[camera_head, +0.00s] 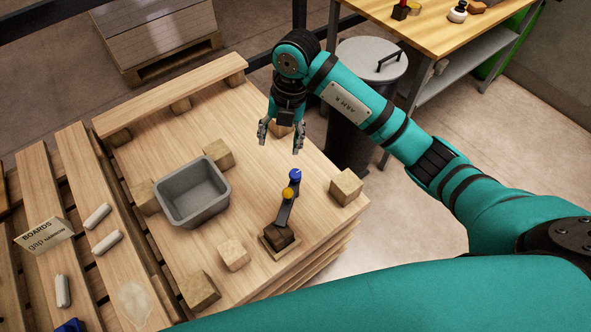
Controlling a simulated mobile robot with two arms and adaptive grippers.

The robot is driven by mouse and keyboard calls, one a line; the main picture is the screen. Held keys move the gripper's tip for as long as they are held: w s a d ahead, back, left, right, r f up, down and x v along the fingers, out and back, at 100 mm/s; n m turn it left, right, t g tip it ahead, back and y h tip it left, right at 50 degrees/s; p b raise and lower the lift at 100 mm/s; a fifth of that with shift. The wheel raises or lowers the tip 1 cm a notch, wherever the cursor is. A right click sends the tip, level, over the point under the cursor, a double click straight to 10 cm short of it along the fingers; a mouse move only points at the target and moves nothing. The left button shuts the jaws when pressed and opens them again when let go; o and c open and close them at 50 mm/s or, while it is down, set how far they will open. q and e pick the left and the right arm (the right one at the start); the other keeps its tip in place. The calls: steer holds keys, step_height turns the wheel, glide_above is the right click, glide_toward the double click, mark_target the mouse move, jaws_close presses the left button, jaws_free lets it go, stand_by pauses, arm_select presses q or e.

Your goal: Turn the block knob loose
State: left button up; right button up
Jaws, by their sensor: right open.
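A small fixture stands on the pallet boards: a dark block (279,236) on a wooden base with a dark bar leaning up from it. The bar carries a yellow knob (287,193) and, at its upper end, a blue knob (295,174). I cannot tell which of them is the block knob. My right gripper (280,147) is open and empty, pointing down just beyond the blue knob in the picture, apart from it. My left gripper is out of the picture.
A grey bin (192,216) stands left of the fixture. Wooden blocks lie around, one at right (346,187) and one near the fixture (233,255). A lidded trash can (371,62) stands beyond the pallet, beside a workbench (425,35). A sign (44,235) is at left.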

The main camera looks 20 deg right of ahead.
mark_target(296, 173)
steer(key=d+f, duration=0.1)
steer(key=f, duration=0.4)
steer(key=d+f+h, duration=0.1)
steer(key=f, duration=0.5)
steer(key=d+f+h, duration=0.1)
steer(key=f, duration=0.4)
steer(key=shift+w+d+f+m, duration=0.25)
steer(key=shift+w+d+m, duration=0.05)
steer(key=shift+d+m, duration=0.1)
steer(key=c, duration=1.1)
steer(key=shift+c, duration=0.2)
